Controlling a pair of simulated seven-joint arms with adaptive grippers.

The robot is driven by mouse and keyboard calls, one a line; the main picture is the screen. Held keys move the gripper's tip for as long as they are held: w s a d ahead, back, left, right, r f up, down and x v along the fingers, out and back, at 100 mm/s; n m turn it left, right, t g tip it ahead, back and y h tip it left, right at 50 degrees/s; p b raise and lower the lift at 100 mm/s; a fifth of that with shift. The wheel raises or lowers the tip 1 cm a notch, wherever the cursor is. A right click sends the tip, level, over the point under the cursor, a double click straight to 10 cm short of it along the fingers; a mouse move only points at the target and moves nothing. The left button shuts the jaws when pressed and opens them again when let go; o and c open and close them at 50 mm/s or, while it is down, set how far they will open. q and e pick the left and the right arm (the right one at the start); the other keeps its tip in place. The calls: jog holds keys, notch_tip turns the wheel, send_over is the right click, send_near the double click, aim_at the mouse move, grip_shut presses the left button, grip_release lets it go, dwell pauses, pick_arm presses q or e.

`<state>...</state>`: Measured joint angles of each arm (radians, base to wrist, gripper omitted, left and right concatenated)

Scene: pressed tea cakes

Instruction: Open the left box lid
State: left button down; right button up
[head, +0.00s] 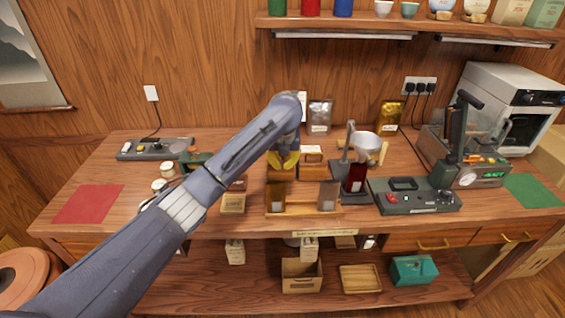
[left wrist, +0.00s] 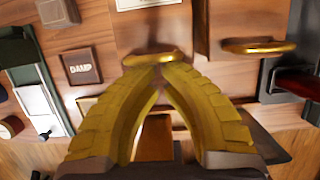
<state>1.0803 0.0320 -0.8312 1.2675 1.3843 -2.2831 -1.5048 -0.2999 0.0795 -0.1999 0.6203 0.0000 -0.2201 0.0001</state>
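Two wooden boxes stand side by side mid-bench, the left box (head: 281,173) and the right box (head: 312,168). In the left wrist view the left box's brass handle (left wrist: 152,58) lies right at my fingertips, and the right box's brass handle (left wrist: 258,46) is to the right. My left gripper (head: 284,164), with yellow fingers, points down over the left box and hides part of it. In the left wrist view its fingertips (left wrist: 158,68) come together at the handle's lower edge. The handle extends past both tips, and I cannot tell whether they touch it. My right gripper is out of view.
A low wooden stand (head: 303,208) with upright panels is in front of the boxes. A scale-like device (head: 415,196) and a stand with a white bowl (head: 366,145) are to the right. In the left wrist view, a block marked DAMP (left wrist: 82,67) lies left of the fingers.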

pick_arm(q)
jog(key=shift+r, duration=0.2)
jog(key=shift+w+r, duration=0.2)
jog(key=shift+r, duration=0.3)
jog(key=shift+w+r, duration=0.15)
jog(key=shift+r, duration=0.3)
jog(key=w+r, duration=0.2)
jog(key=r, duration=0.1)
jog(key=w+r, duration=0.1)
jog(key=r, duration=0.1)
jog(key=shift+w+a, duration=0.1)
jog(key=shift+w, duration=0.2)
jog(key=shift+w+r, duration=0.3)
jog(key=shift+w, duration=0.05)
